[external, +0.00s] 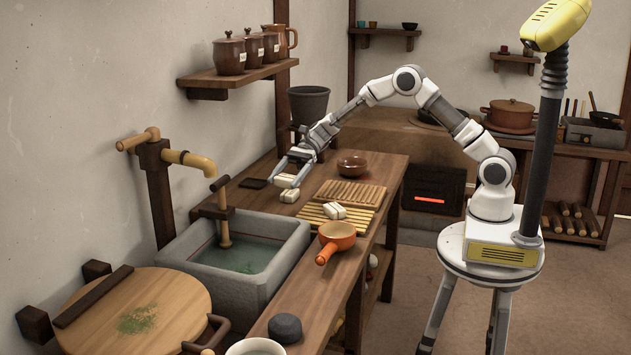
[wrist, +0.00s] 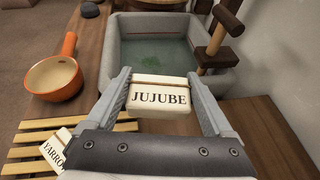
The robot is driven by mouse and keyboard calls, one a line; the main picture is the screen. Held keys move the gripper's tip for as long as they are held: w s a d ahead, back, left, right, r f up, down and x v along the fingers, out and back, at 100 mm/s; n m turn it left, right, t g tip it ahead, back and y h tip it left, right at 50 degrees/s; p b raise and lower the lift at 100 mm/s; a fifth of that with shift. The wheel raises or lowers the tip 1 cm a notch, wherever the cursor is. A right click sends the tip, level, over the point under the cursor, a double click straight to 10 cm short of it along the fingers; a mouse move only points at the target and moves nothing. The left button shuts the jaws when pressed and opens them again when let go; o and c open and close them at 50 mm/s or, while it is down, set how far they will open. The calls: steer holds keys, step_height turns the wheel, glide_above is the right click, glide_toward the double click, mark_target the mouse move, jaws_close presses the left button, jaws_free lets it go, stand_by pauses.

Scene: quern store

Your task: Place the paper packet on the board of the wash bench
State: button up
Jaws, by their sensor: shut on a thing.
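My gripper (wrist: 163,97) is shut on a cream paper packet (wrist: 160,97) labelled JUJUBE, a finger on each side of it. In the external view the packet (external: 289,195) hangs from my gripper (external: 287,185) at the wooden top of the wash bench (external: 296,226), behind the stone basin (external: 262,280). I cannot tell whether it touches the wood. A pale slatted board (external: 313,217) lies on the bench to the right of the packet. A second packet (external: 334,210), whose label begins YARRO in the wrist view (wrist: 55,150), lies on those slats.
An orange handled pan (external: 337,237) stands in front of the slats. A ridged brown board (external: 350,193) and brown bowl (external: 352,166) lie behind them. A wooden tap post (external: 223,215) rises beside the basin.

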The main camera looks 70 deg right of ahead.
steer(key=s+a+n+g, duration=0.3)
steer(key=s+a+g, duration=0.15)
steer(key=a, duration=0.95)
steer(key=n+g+b, duration=0.4)
glide_above(302, 309)
steer(key=shift+t+h, duration=0.25)
steer(key=shift+h, duration=0.15)
steer(key=f, duration=0.6)
steer(key=shift+w+d+f, duration=0.1)
steer(key=shift+d+f, duration=0.2)
steer(key=shift+d, duration=0.1)
steer(key=shift+s+a+f, duration=0.2)
steer(key=shift+a+f, duration=0.05)
steer(key=shift+a, duration=0.2)
steer(key=shift+f+b, duration=0.8)
steer(key=shift+f, duration=1.1)
steer(key=shift+f, duration=0.15)
steer(key=o, duration=1.1)
